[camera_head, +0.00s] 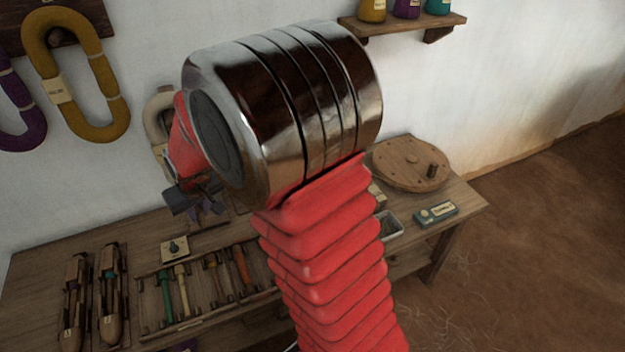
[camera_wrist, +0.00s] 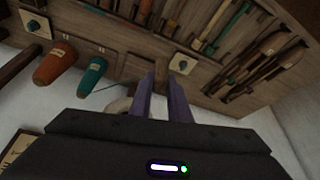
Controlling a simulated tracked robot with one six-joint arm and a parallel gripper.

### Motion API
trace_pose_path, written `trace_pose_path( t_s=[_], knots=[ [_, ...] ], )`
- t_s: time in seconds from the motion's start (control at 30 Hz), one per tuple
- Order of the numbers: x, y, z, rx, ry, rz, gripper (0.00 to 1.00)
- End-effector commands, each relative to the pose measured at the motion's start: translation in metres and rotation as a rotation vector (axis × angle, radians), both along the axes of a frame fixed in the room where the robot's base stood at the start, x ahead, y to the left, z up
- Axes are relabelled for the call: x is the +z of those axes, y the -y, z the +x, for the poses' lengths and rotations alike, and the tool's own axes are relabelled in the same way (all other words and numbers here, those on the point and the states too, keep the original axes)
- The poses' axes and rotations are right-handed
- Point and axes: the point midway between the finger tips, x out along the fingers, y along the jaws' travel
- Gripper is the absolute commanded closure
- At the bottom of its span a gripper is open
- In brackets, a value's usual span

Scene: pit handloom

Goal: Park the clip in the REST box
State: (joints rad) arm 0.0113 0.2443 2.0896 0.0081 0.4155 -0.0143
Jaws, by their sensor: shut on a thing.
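My gripper (camera_head: 192,197) is above the back of the wooden bench, partly hidden behind my own arm. No box with a readable REST label shows. A small grey tray (camera_head: 389,227) stands on the bench, right of my arm.
The bench (camera_head: 40,262) holds shuttles (camera_head: 113,295), a rack of coloured bobbins (camera_head: 200,290), a cream knob plate (camera_head: 175,249), a blue labelled block (camera_head: 436,213) and a round wooden disc (camera_head: 411,163). Orange (camera_wrist: 55,66) and teal (camera_wrist: 92,76) cones show in the wrist view.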

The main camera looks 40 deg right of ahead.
Motion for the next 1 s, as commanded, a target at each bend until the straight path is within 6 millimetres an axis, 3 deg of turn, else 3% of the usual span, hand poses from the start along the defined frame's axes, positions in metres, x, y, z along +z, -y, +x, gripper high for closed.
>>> trace_pose_path(
  t_s=[0.17, 0.27, 0.63, 1.0],
  knots=[
    [-0.007, 0.025, 0.007, -0.023, -0.004, 0.001, 1.0],
    [-0.014, 0.052, 0.013, -0.046, -0.007, 0.002, 1.0],
    [-0.051, 0.185, 0.021, -0.149, -0.013, 0.006, 1.0],
    [-0.093, 0.324, -0.006, -0.252, -0.006, 0.003, 1.0]
  ],
)
